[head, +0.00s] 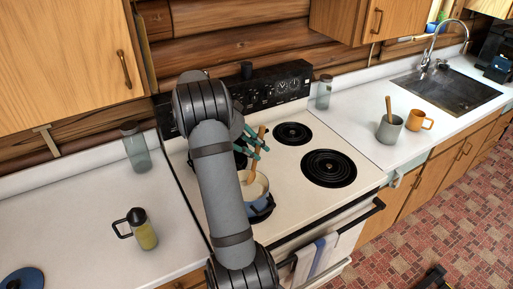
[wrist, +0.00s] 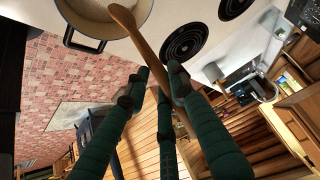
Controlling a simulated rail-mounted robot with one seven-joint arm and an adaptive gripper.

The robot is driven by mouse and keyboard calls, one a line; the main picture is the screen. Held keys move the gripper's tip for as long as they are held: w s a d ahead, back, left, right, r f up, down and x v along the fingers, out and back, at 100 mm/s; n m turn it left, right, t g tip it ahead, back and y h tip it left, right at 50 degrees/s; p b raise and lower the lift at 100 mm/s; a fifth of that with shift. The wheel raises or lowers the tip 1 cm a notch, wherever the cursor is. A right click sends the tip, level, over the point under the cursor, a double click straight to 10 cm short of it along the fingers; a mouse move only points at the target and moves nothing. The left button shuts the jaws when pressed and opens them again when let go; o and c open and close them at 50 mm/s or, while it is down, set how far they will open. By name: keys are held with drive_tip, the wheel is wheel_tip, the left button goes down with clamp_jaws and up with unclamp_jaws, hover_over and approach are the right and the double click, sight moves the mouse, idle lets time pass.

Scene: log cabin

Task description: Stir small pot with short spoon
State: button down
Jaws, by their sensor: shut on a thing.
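The small pot (head: 258,207) is blue outside and holds a pale, cream-coloured content. It sits on the front left burner of the stove, partly hidden by my arm in the head view. The pot's rim (wrist: 68,38) also shows at the top of the wrist view. A wooden spoon (head: 254,161) leans with its lower end in the pot and its handle up. My gripper (head: 253,143), with dark green fingers, is shut on the spoon's handle above the pot. In the wrist view, the spoon (wrist: 148,60) runs between my fingers (wrist: 158,85) toward the pot.
Two free burners (head: 329,168) lie on the right of the stove. A grey mug (head: 390,130) with a wooden utensil and an orange mug (head: 416,121) stand on the right counter. A yellow-filled bottle (head: 145,233) and a glass jar (head: 136,152) stand on the left counter.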

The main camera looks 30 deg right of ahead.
sight(253, 164)
drive_tip(key=shift+a+f+b, duration=0.25)
drive_tip(key=shift+f+b, duration=0.85)
drive_tip(key=shift+b, duration=0.05)
drive_tip(key=shift+a+f+b, duration=0.2)
drive_tip(key=shift+f+b, duration=0.9)
drive_tip(key=shift+a+f+b, duration=0.25)
drive_tip(key=shift+f+b, duration=0.85)
drive_tip(key=shift+b, duration=0.05)
drive_tip(key=shift+d, duration=0.1)
